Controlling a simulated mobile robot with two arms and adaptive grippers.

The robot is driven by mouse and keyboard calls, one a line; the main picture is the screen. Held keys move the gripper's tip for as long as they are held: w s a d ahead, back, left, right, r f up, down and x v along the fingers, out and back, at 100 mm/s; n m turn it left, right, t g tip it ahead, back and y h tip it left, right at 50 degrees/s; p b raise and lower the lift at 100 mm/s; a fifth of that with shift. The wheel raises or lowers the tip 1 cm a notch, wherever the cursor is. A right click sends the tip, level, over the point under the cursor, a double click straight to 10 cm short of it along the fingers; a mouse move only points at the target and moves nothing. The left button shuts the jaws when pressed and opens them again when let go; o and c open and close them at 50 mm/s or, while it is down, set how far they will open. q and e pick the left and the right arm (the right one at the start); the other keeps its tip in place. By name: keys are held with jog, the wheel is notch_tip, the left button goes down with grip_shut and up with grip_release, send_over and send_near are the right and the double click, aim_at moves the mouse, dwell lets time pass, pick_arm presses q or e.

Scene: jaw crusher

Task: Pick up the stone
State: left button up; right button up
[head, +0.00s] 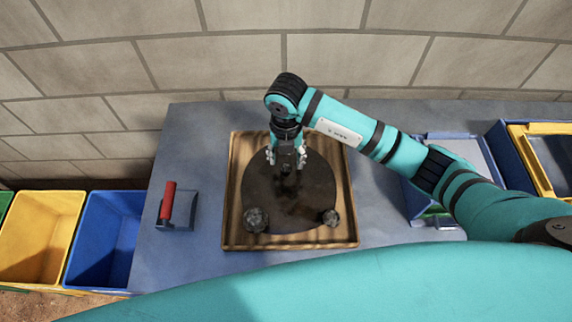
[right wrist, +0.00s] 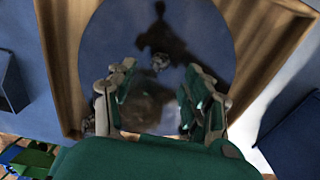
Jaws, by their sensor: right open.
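My right gripper (head: 286,158) is open and points down over a dark round plate (head: 318,180) in the head view. In the right wrist view the open fingers (right wrist: 160,80) have a small grey stone (right wrist: 159,62) beyond and between their tips, on the plate and in shadow. The gripper appears to be above it and not touching it. In the head view this stone cannot be made out under the gripper. Two other grey stones show there, one at the plate's lower left (head: 256,220) and one at its lower right (head: 330,217). My left gripper is not in view.
The plate lies in a wooden tray (head: 232,205) with raised edges on a blue-grey table (head: 205,135). Blue (head: 103,235) and yellow (head: 42,235) bins stand further left. A brick wall rises behind.

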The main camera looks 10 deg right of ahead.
aim_at(286, 165)
notch_tip(286, 165, down, 4)
jog(key=shift+f+p, duration=0.1)
jog(key=shift+p, duration=0.35)
grip_shut()
